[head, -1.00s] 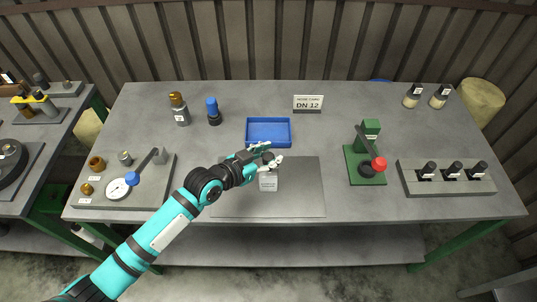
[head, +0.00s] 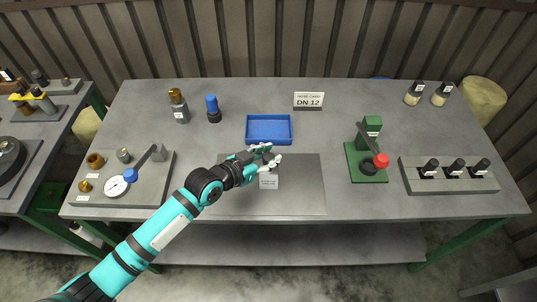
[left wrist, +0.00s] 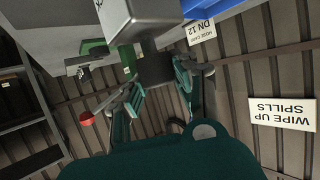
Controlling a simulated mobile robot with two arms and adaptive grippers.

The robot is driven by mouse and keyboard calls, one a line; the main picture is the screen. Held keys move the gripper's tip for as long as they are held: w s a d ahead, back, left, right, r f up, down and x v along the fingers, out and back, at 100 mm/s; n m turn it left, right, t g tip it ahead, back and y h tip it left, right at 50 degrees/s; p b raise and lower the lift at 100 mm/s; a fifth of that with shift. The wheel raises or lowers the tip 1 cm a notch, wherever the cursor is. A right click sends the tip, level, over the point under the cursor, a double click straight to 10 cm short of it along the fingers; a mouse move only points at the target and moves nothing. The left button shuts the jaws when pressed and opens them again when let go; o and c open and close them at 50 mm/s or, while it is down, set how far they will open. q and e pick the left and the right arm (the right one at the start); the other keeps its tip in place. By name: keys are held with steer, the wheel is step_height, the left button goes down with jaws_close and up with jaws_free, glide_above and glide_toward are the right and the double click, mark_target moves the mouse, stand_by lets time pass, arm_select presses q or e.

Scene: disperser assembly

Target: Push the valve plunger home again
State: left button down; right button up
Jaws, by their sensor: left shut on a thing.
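The valve is a pale grey block (head: 268,182) with a small label, on the dark mat at the front middle of the table. My left gripper (head: 268,155) is just behind and above it, partly covering it. In the left wrist view the block (left wrist: 145,18) has a dark grey stub, seemingly the plunger (left wrist: 155,65), standing out of it. The fingers of my left gripper (left wrist: 160,78) are shut around this stub. How far the plunger sits in the block cannot be told. My right gripper is not in view.
A blue tray (head: 249,140) lies just behind the gripper. A green press (head: 369,155) with a red knob stands to the right, and a grey rack (head: 448,185) beyond it. A gauge plate (head: 150,192) is at the left. The mat's right part (head: 305,190) is clear.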

arm_select(q)
steer(key=c, duration=0.9)
jaws_free()
steer(key=shift+f, duration=0.15)
steer(key=shift+c, duration=0.2)
steer(key=v, duration=1.2)
